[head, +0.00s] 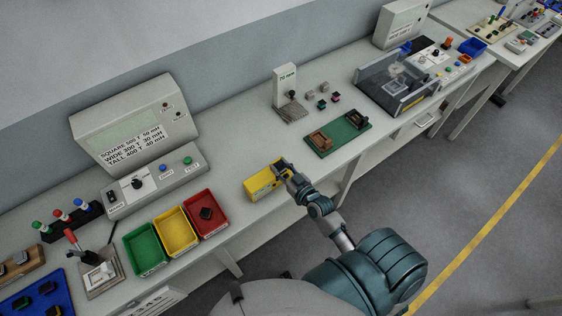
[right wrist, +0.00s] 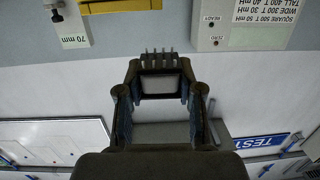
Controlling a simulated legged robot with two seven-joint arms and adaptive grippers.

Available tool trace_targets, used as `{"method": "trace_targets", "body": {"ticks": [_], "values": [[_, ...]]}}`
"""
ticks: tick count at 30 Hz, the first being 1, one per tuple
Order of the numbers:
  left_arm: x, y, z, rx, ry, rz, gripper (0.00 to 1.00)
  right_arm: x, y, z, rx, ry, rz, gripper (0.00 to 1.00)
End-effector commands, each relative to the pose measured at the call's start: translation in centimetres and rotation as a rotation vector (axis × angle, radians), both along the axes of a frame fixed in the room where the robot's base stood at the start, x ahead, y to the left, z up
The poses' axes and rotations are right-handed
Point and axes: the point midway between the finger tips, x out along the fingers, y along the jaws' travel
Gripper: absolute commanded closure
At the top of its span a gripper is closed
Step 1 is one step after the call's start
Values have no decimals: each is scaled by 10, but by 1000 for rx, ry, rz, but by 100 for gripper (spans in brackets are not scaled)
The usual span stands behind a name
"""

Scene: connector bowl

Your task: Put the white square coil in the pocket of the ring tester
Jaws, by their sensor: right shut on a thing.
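My right gripper (head: 283,168) reaches over the bench beside a yellow box (head: 262,184). In the right wrist view the gripper (right wrist: 160,105) is shut on a pale, squarish coil (right wrist: 162,83) with a dark rim and several dark pins. It looks like the white square coil; the fingers hide its sides, and it is too small to make out in the head view. No label clearly names the ring tester. A grey unit with a clear cover (head: 398,82) stands farther right. My left gripper is not in view.
A grey meter (head: 135,125) listing coil values stands at left, with green (head: 145,249), yellow (head: 175,231) and red (head: 205,213) bins in front. A green board (head: 338,136) and a 70 mm stand (head: 286,90) are right of the gripper. Bare bench lies between.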

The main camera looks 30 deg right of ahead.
Motion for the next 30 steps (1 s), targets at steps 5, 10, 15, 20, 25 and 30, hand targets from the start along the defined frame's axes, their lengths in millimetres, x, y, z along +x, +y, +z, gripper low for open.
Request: {"method": "trace_targets", "body": {"ticks": [5, 10, 15, 20, 25, 30], "values": [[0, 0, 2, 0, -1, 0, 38, 31, -19, -4, -2, 1, 1, 100], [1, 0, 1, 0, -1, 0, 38, 38, -23, -11, 0, 3, 1, 100], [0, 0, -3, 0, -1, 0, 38, 38, -23, -36, -2, 4, 1, 100], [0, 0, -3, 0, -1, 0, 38, 38, -24, -40, 0, 1, 0, 100], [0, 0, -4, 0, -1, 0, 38, 38, -24, -41, 0, 1, 0, 100], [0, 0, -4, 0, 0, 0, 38, 38, -24, -42, -1, 2, 0, 39]]}}
